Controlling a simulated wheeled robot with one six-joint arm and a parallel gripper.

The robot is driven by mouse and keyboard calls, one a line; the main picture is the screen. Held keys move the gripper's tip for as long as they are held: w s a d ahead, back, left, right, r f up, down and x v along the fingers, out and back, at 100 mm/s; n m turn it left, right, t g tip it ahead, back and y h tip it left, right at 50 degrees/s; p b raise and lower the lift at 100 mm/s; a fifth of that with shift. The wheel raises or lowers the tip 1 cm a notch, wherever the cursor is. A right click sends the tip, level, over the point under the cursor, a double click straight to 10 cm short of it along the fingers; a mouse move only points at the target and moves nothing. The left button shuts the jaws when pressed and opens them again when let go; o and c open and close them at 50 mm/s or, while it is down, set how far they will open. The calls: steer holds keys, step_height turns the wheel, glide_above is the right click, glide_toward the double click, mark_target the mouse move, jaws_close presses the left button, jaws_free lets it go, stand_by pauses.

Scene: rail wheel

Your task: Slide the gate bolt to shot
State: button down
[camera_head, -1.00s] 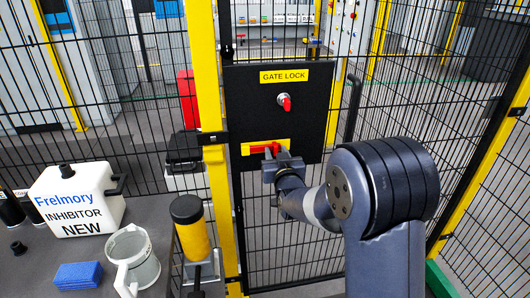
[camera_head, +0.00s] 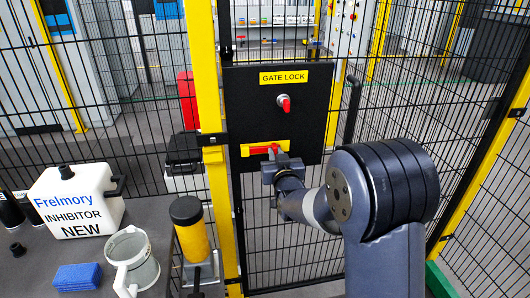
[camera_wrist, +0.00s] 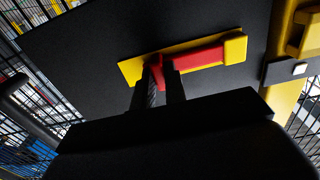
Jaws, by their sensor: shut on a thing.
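The black gate lock panel (camera_head: 310,121) carries a yellow bolt plate (camera_head: 286,145) with a red bolt (camera_head: 260,150) lying along it. The bolt also shows in the wrist view (camera_wrist: 205,57), its bar reaching to a yellow block (camera_wrist: 235,48) at the plate's end nearest the yellow post (camera_head: 206,90). My gripper (camera_head: 275,157) is at the bolt's handle, on the end away from the post. In the wrist view its fingers (camera_wrist: 164,78) are shut on the red handle, which they partly hide. Part of the plate (camera_wrist: 131,69) shows bare beyond the fingers.
A red knob (camera_head: 286,103) sits above the bolt, under the GATE LOCK label (camera_head: 283,77). The post stands left of the panel. A yellow-and-black cylinder (camera_head: 191,230), a jug (camera_head: 132,260), a white canister (camera_head: 78,200) and a blue sponge (camera_head: 78,276) are at lower left.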

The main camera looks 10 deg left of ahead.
steer(key=shift+s+a+b, duration=0.3)
steer(key=shift+a+b, duration=0.05)
steer(key=shift+a, duration=0.6)
steer(key=shift+s+a+b, duration=0.25)
steer(key=shift+a+b, duration=0.05)
steer(key=shift+a, duration=0.85)
steer(key=shift+s+a+b, duration=0.15)
steer(key=shift+a+b, duration=0.1)
steer(key=shift+b, duration=0.05)
steer(key=c, duration=1.2)
jaws_free()
steer(key=shift+c, duration=0.2)
steer(key=b, duration=0.2)
glide_toward(260, 151)
steer(key=shift+w+a+r, duration=0.1)
steer(key=shift+w+a, duration=0.25)
steer(key=shift+a, duration=0.15)
